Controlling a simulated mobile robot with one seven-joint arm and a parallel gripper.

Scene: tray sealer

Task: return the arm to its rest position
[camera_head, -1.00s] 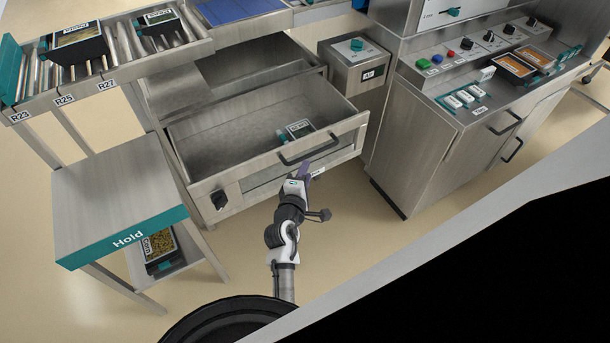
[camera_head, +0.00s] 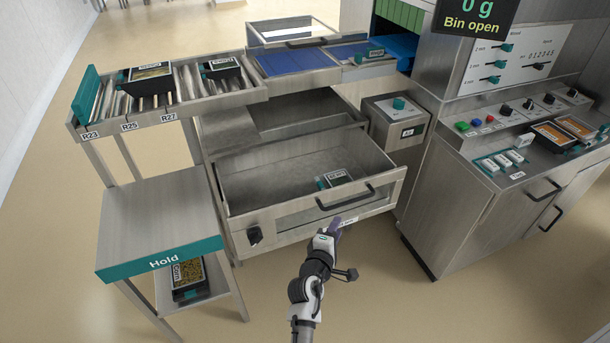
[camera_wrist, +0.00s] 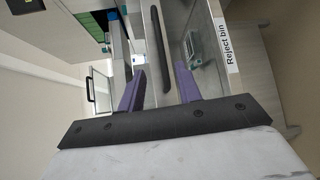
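My gripper (camera_head: 336,225) is at the front of the open steel drawer (camera_head: 230,190), just below its dark handle (camera_head: 345,198). In the wrist view my gripper (camera_wrist: 160,88) shows two purple fingers spread apart with nothing held between them. The dark handle (camera_wrist: 160,45) lies beyond the fingertips in that view, and I cannot tell the exact gap. The drawer front carries a "Reject bin" label (camera_wrist: 227,48). A dark labelled tray (camera_head: 338,178) lies inside the drawer. My arm reaches up from the bottom of the head view.
The Hold table (camera_head: 150,215) stands left, with a Corn tray (camera_head: 188,278) on its lower shelf. A roller rack (camera_head: 190,100) with trays is behind it. A control cabinet (camera_head: 470,200) stands right. Open floor lies in front of the drawer.

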